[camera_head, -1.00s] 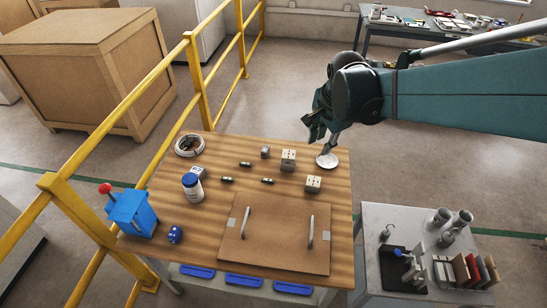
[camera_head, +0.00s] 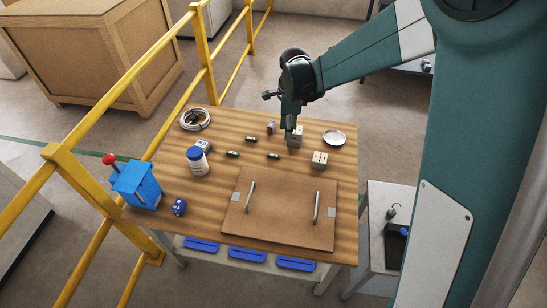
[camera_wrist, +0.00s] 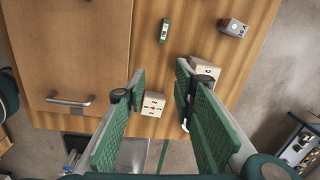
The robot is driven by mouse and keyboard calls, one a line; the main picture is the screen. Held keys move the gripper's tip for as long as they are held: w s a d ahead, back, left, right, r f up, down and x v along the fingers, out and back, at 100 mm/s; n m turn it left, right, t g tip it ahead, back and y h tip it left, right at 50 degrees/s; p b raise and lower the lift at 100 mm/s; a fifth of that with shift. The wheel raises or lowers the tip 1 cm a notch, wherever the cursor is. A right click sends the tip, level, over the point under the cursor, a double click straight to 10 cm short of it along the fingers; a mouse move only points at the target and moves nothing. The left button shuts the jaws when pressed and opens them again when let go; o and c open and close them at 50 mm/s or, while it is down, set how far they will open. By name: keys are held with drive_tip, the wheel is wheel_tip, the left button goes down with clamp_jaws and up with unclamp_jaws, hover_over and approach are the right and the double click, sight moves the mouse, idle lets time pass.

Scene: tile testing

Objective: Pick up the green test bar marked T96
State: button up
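Three small dark green bars lie on the wooden table in the head view: one at the back (camera_head: 250,139), one at the left (camera_head: 232,154) and one at the right (camera_head: 273,156). No T96 mark is readable, so I cannot tell which is which. One green bar (camera_wrist: 165,31) with a pale label shows at the top of the wrist view. My gripper (camera_head: 291,128) hangs over the table's back part, behind and right of the bars, partly hiding a pale block. In the wrist view my gripper (camera_wrist: 160,72) is open, its green pads apart with no bar between them.
Pale blocks (camera_head: 320,159) (camera_wrist: 233,27) stand near the bars. A metal dish (camera_head: 334,138), cable coil (camera_head: 195,119), white bottle (camera_head: 197,161) and blue box (camera_head: 138,185) sit around them. A brown board with handles (camera_head: 280,208) covers the front. Yellow railing (camera_head: 84,180) runs along the left.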

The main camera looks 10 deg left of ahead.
sight(273, 155)
drive_tip(key=a+f, duration=0.2)
drive_tip(key=f, duration=0.1)
drive_tip(key=w+a+f+m, duration=0.1)
drive_tip(key=a+f, duration=0.1)
drive_tip(key=f, duration=0.1)
drive_tip(key=a+f+m+b, duration=0.1)
drive_tip(key=a+f, duration=0.1)
drive_tip(key=shift+w+f+g, duration=0.15)
drive_tip(key=shift+f+g, duration=0.25)
drive_tip(key=shift+f, duration=0.1)
drive_tip(key=shift+f, duration=1.2)
drive_tip(key=shift+f+b, duration=0.1)
drive_tip(key=shift+b, duration=0.2)
drive_tip(key=shift+w+f+b, duration=0.1)
drive_tip(key=shift+f+b, duration=0.7)
drive_tip(key=shift+f, duration=1.7)
drive_tip(key=shift+c, duration=0.5)
drive_tip(key=c, duration=0.7)
